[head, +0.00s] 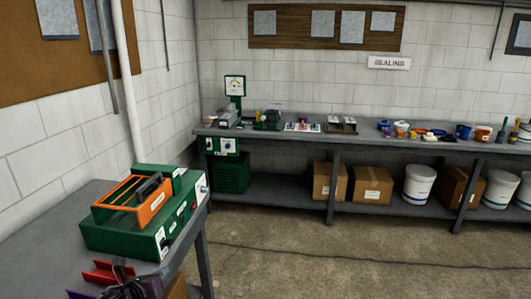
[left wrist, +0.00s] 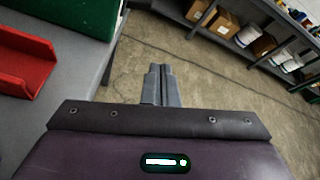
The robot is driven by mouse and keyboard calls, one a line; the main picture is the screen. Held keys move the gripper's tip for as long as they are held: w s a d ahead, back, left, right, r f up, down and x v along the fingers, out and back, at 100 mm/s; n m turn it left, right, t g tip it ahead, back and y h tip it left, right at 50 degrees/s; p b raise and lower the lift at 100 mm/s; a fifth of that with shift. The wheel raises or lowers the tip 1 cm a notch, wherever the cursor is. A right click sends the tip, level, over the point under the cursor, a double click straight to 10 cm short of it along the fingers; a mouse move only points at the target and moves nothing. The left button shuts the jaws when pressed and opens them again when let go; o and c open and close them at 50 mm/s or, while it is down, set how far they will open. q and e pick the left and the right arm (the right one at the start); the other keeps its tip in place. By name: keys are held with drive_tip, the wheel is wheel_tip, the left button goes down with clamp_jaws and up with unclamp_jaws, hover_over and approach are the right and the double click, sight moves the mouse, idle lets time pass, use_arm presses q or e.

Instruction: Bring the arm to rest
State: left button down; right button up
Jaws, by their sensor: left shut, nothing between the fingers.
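My left gripper (left wrist: 160,70) shows in the left wrist view with its two grey fingers together and nothing between them. Its purple and dark housing fills the bottom of that view. The fingers point over the floor just beyond the bench edge, touching nothing that I can make out. In the head view, the dark gripper (head: 122,270) is at the bottom left edge, partly cut off, close to a red tray (head: 103,274). The red tray also shows at the left of the wrist view (left wrist: 22,65), apart from the fingers. My right gripper is in neither view.
A green machine (head: 120,238) with an orange frame (head: 152,207) stands on the near grey bench (head: 40,225). A long workbench (head: 300,138) along the back wall carries tools and tubs, with boxes (head: 372,185) and buckets (head: 419,184) below. The concrete floor (head: 330,245) between is clear.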

use_arm(q)
drive_tip(key=s+d+f+n+g, duration=0.1)
drive_tip(key=s+d+n+g, duration=0.1)
drive_tip(key=s+d+n, duration=0.6)
drive_tip(key=s+d+f+n+g, duration=0.2)
drive_tip(key=s+d+n, duration=0.4)
drive_tip(key=d+n, duration=0.3)
drive_tip(key=s+a+r+n+g+y, duration=0.1)
drive_tip(key=s+r+n+g, duration=0.15)
drive_tip(key=s+n, duration=0.55)
drive_tip(key=s+a+r+n+g+y, duration=0.1)
drive_tip(key=s+n+g, duration=0.2)
drive_tip(key=s+n, duration=0.55)
wheel_tip(320, 180, down, 31)
drive_tip(key=s+m+g+b, duration=0.2)
drive_tip(key=s, duration=0.1)
drive_tip(key=s+a+f, duration=0.1)
drive_tip(key=s+f, duration=0.8)
drive_tip(key=f, duration=0.1)
drive_tip(key=s+a+f, duration=0.2)
drive_tip(key=s+f, duration=0.8)
drive_tip(key=shift+s+a+g+b, duration=0.25)
drive_tip(key=shift+s+g+b, duration=0.05)
drive_tip(key=shift+g+b, duration=0.15)
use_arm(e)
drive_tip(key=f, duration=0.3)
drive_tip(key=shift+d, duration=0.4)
